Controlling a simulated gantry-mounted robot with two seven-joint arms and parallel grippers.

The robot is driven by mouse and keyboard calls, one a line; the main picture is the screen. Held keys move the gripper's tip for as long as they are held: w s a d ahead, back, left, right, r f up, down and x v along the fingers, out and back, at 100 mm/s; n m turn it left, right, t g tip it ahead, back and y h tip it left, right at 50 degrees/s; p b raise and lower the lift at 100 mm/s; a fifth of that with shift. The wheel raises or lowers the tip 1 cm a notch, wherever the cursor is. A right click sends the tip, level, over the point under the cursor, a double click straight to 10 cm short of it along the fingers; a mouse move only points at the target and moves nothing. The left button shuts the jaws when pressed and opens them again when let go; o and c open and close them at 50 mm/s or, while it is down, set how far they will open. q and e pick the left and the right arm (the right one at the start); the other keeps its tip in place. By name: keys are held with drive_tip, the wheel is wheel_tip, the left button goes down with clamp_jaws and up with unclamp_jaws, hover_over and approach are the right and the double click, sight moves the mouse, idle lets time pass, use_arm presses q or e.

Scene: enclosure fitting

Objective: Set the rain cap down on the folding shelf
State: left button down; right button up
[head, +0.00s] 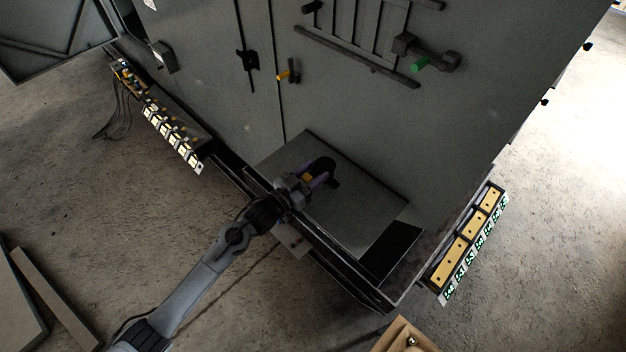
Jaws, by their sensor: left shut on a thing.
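The folding shelf (362,222) is a flat grey panel standing out from the front of the large grey enclosure, in the middle of the head view. My left gripper (314,174) is over the shelf's left part, its purple fingers shut on a small dark, rounded piece, which I take to be the rain cap (324,166). The gripper covers part of the cap. I cannot tell whether the cap touches the shelf or is just above it. My right gripper is not in view.
Terminal strips stand at left (172,138) and right (468,240). A wooden box (404,338) is at the bottom edge. The shelf's right part is bare.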

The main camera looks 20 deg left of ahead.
use_arm(q)
drive_tip(key=shift+w+a+f+p, duration=0.1)
drive_tip(key=shift+f+p, duration=0.35)
drive_tip(key=shift+f, duration=1.6)
drive_tip(key=shift+c, duration=2.2)
unclamp_jaws()
drive_tip(key=s+a+f+n+g+y+b, duration=0.1)
drive_tip(key=s+g+y, duration=0.2)
drive_tip(key=s, duration=1.5)
drive_tip(key=s+a+f+n+g+y, duration=0.1)
drive_tip(key=s+a+f+g+y, duration=0.1)
drive_tip(key=s+g, duration=0.8)
drive_tip(key=s+y, duration=0.1)
drive_tip(key=s, duration=0.7)
drive_tip(key=shift+s+f+n+y+b, duration=0.15)
drive_tip(key=shift+s+n+y+b, duration=0.15)
drive_tip(key=shift+y+b, duration=0.1)
